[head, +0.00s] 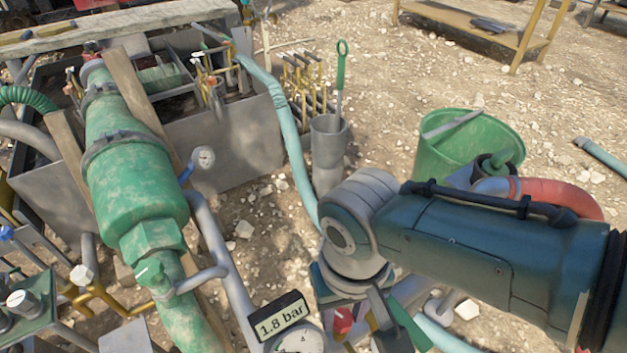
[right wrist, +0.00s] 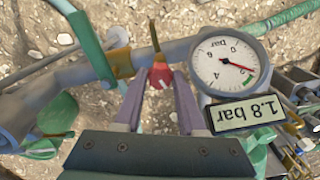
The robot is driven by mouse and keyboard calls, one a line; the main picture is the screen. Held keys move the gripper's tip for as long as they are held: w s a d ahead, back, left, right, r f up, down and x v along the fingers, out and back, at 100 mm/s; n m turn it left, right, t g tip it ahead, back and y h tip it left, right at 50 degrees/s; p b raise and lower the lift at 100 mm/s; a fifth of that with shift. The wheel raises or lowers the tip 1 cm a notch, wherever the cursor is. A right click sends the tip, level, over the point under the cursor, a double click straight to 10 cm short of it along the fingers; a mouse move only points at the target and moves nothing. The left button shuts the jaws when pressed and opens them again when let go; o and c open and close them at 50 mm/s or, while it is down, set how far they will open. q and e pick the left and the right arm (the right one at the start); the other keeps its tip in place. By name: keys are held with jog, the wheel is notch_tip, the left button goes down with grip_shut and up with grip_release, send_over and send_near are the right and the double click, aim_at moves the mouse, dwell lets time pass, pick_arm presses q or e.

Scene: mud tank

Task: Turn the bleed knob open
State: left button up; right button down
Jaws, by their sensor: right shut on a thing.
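The small red bleed knob (right wrist: 160,77) sits on a grey pipe beside the gauge in the right wrist view, with a brass-coloured stem beyond it. In the head view the red knob (head: 343,321) shows at the bottom, partly hidden by my gripper. My right gripper (right wrist: 159,84) has its two fingers on either side of the knob and is shut on it. The round pressure gauge (right wrist: 225,62) stands right of the knob, and its display (right wrist: 247,113) reads 1.8 bar. The display (head: 281,315) reads the same in the head view. My left gripper is out of view.
A large green pipe body (head: 135,185) with a small gauge (head: 204,158) runs down the left. A grey tank (head: 235,140) stands behind it. A green bucket (head: 470,145) is behind my right arm.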

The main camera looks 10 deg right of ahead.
jog(key=n, duration=0.3)
jog(key=shift+n, duration=0.4)
jog(key=n, duration=0.3)
jog(key=shift+n, duration=0.3)
jog(key=n, duration=0.3)
jog(key=shift+n, duration=1.8)
jog(key=c, duration=0.8)
grip_release()
jog(key=shift+o, duration=0.2)
